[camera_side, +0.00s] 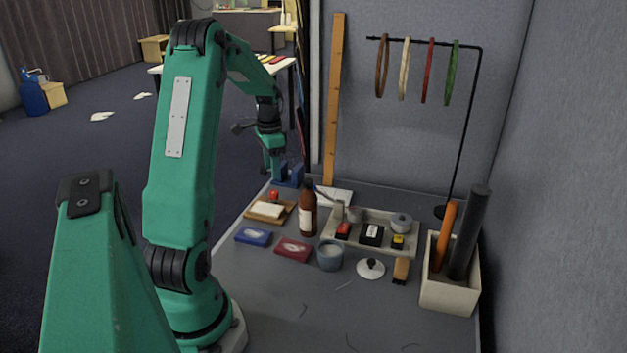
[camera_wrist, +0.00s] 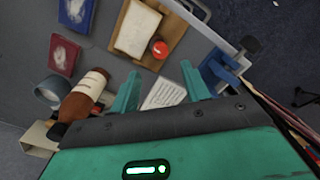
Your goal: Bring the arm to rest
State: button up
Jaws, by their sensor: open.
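My gripper (camera_side: 272,170) hangs over the far left edge of the grey table, pointing down, with the teal arm raised and bent. In the wrist view my gripper (camera_wrist: 160,82) shows two teal fingers spread apart, with nothing between them but a lined white sheet (camera_wrist: 165,95) farther below. The gripper is open and empty. A blue clamp-like thing (camera_wrist: 222,70) lies just right of the fingers in the wrist view. It also shows close to the gripper in the side view (camera_side: 289,176); I cannot tell whether they touch.
A tray (camera_side: 375,218) and ring stand (camera_side: 466,125) are farther right. The table front is mostly clear.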

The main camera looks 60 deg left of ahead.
jog(key=shift+w+d+r, duration=0.25)
jog(key=shift+d+r, duration=0.15)
jog(key=w+d+r+t+y, duration=0.1)
jog(key=d+r, duration=0.4)
jog(key=d, duration=0.4)
jog(key=w+d+r+t, duration=0.1)
jog(key=w+d+r, duration=0.1)
jog(key=d+r, duration=0.45)
jog(key=s+d+t, duration=0.1)
jog(key=s+d, duration=0.2)
jog(key=d, duration=0.3)
jog(key=s+d+r+t, duration=0.1)
jog(key=s+d, duration=0.2)
jog(key=d, duration=0.4)
jog(key=s+d+t+h, duration=0.1)
jog(key=s+d, duration=0.3)
jog(key=d, duration=0.3)
jog(key=shift+r+t, duration=0.3)
